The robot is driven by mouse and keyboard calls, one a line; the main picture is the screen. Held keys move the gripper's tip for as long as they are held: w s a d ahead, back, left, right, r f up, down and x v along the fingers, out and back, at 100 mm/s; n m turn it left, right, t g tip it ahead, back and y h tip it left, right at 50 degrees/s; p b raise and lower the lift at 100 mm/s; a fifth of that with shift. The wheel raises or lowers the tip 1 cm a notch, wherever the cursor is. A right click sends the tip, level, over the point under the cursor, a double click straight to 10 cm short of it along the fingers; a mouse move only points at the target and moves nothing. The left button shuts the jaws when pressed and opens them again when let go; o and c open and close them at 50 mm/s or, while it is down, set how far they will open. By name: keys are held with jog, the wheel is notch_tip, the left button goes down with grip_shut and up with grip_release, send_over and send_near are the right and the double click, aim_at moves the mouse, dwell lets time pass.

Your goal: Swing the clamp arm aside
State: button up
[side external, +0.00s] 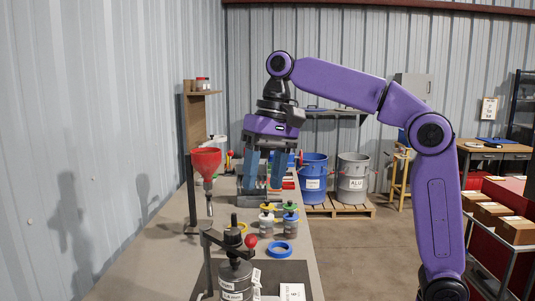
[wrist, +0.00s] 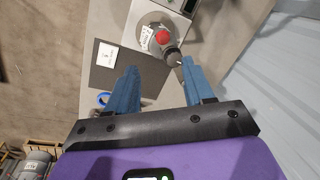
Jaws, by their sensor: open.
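The clamp arm (side external: 218,240) is a dark bar on an upright post, reaching over the top of a grey labelled canister (side external: 236,281) at the near end of the bench. A black knob (side external: 234,220) stands above it, and a red ball knob (side external: 251,242) is at its right. In the wrist view the red knob (wrist: 162,37) and a dark round part (wrist: 173,57) show over the canister (wrist: 145,42); the bar itself is hard to make out. My gripper (side external: 263,188) is open and empty, up and behind the clamp. Its blue fingers (wrist: 159,68) point toward the clamp side, apart from it.
A red funnel (side external: 206,160) on a stand is at the bench's left. Small jars with coloured lids (side external: 267,219) and a blue ring (side external: 281,248) lie between. A dark mat (wrist: 118,70) with a white card (wrist: 107,54) lies beside the canister. Blue and grey drums stand behind.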

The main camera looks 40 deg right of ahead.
aim_at(226, 235)
jog(key=shift+s+d+r, duration=0.1)
jog(key=shift+d+r, duration=0.1)
jog(key=shift+r, duration=0.75)
jog(key=shift+d+r, duration=0.15)
jog(key=shift+r, duration=0.8)
jog(key=c, duration=0.4)
jog(key=shift+d+f+m, duration=0.25)
jog(key=shift+d+m, duration=0.1)
jog(key=shift+m, duration=0.05)
jog(key=c, duration=0.5)
jog(key=d+m, duration=0.1)
jog(key=w+d+f+m+g+y, duration=0.1)
jog(key=m, duration=0.1)
jog(key=d+f+m, duration=0.1)
jog(key=shift+w+d+f+y, duration=0.25)
jog(key=shift+y, duration=0.05)
grip_shut()
jog(key=w+d+f+m+y, duration=0.2)
jog(key=d+f+m+y, duration=0.15)
jog(key=d+m, duration=0.4)
jog(key=s+a+f+m, duration=0.1)
jog(key=s+a+f, duration=0.1)
jog(key=a+f, duration=0.6)
jog(key=shift+a+m+g, duration=0.3)
jog(key=shift+a+m, duration=0.05)
jog(key=shift+a, duration=1.45)
